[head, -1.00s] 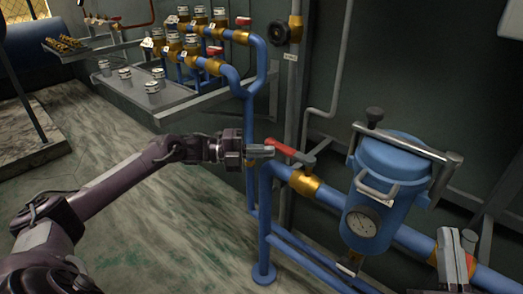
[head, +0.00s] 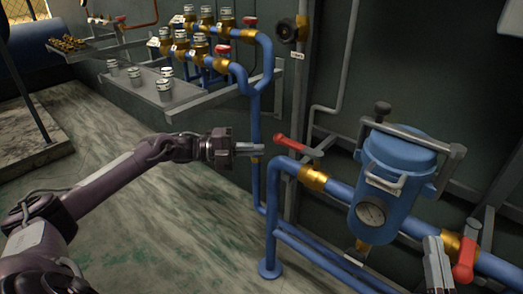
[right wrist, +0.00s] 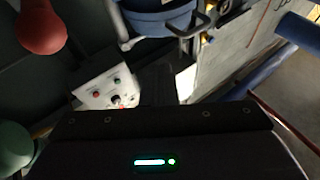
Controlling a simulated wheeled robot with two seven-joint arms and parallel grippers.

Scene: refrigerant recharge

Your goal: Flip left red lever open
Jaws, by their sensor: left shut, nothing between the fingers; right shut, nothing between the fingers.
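The left red lever (head: 291,144) sits on a brass valve (head: 314,178) on the blue pipe left of the blue tank. It points up and to the left from its pivot. My left gripper (head: 262,149) is shut and empty, just left of the lever's free end, with a small gap seen between them in the head view. The right red lever (head: 465,259) is on a brass valve right of the tank. My right gripper (head: 435,264) is shut and empty, close to the left of that lever; whether they touch cannot be told.
The blue tank (head: 398,170) with a gauge (head: 371,211) stands between the two valves. A grey shelf (head: 190,104) with several small canisters is at the back left. The floor (head: 150,225) under my left arm is clear. A white control box (right wrist: 108,85) shows in the right wrist view.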

